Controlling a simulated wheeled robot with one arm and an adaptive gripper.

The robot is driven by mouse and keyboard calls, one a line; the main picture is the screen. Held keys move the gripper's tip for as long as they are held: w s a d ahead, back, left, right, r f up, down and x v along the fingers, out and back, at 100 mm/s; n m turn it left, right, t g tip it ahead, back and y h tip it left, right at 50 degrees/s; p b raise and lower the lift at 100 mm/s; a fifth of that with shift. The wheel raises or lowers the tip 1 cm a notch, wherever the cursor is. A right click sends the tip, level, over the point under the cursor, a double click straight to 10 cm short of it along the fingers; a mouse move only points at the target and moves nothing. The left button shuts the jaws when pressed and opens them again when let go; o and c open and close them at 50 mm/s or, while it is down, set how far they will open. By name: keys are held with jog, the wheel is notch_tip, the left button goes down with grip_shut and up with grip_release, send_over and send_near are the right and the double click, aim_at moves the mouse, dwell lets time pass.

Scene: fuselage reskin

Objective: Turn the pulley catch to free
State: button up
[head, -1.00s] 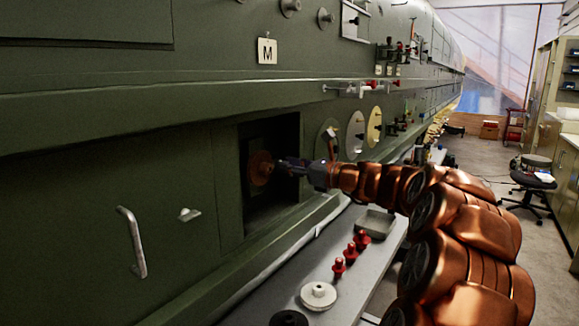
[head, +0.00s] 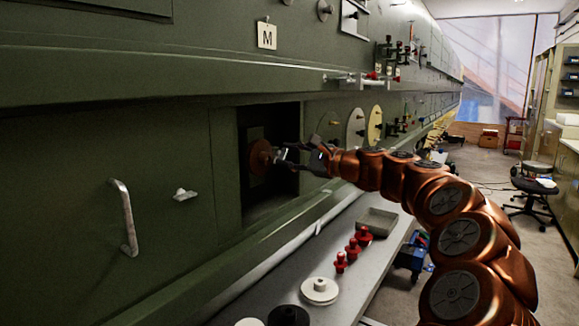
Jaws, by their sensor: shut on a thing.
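A reddish-brown round pulley (head: 260,157) sits inside a dark square recess in the green fuselage wall. My gripper (head: 278,158) reaches into the recess from the right, its fingertips at the front of the pulley. The jaws are shut on a small part at the pulley's middle, which I take as the pulley catch. The fingers hide that part, so its turned position cannot be told.
A grey bench (head: 275,302) below the recess carries red knobbed pieces (head: 352,248), a white disc (head: 319,291), a black disc (head: 288,316) and a grey tray (head: 377,221). A bar handle (head: 125,218) and small latch (head: 185,195) stick out at left.

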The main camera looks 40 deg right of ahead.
jog(key=n+b, duration=0.4)
jog(key=n, duration=0.1)
jog(key=shift+f+b, duration=0.25)
jog(key=shift+b, duration=0.1)
jog(key=shift+r+n+b, duration=0.15)
jog(key=shift+n+b, duration=0.75)
jog(key=shift+n, duration=0.3)
jog(key=o, duration=1.1)
jog(key=shift+o, duration=0.2)
jog(key=shift+r, duration=0.1)
jog(key=shift+s, duration=0.1)
jog(key=v, duration=1.2)
